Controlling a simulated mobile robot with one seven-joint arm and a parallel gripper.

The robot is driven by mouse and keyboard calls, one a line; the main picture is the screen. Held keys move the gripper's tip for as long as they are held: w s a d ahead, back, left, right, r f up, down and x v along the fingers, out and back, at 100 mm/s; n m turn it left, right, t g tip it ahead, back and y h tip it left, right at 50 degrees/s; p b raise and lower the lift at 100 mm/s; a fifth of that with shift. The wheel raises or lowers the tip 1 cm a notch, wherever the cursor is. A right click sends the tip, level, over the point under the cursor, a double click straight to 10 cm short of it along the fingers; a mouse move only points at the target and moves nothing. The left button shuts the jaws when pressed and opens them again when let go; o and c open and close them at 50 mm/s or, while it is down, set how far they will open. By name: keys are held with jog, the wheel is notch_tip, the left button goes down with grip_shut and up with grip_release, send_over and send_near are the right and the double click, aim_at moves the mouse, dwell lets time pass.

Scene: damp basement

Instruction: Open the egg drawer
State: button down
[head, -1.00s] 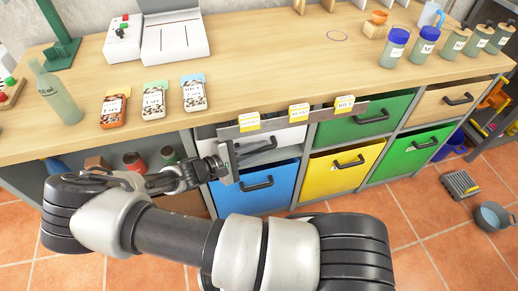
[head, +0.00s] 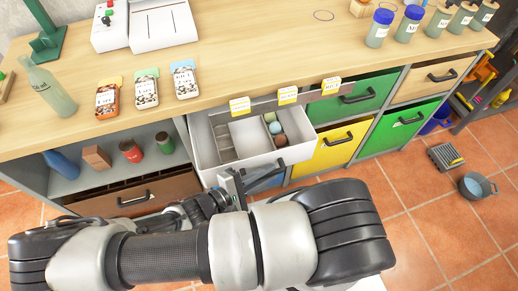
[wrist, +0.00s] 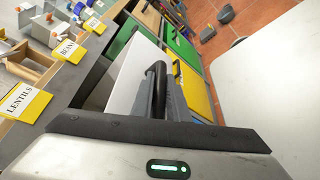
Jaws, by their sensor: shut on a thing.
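The white drawer (head: 206,145) in the upper row of the bench is pulled well out. Several round egg-like things, greenish, dark and brown (head: 280,140), lie in its right part; thin dividers separate it from the rest. My gripper (head: 236,186) is at the drawer's front, shut on its dark handle (head: 268,166). In the wrist view the black handle (wrist: 158,88) stands between the fingers, against the white front. My gripper and arm hide part of the drawer front and the blue drawer (head: 268,182) below.
A rail (head: 262,107) with yellow labels crosses above the drawer. Yellow (head: 330,148) and green (head: 362,98) drawers are shut to the right. An open shelf with cans (head: 130,151) is at left. A grey crate (head: 445,157) and bucket (head: 477,186) stand on the tiled floor at right.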

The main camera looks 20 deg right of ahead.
jog(key=s, duration=1.1)
jog(key=shift+p, duration=0.45)
jog(key=c, duration=2)
grip_release()
jog(key=v, duration=1.7)
jog(key=shift+a, duration=0.2)
jog(key=shift+s+r, duration=0.1)
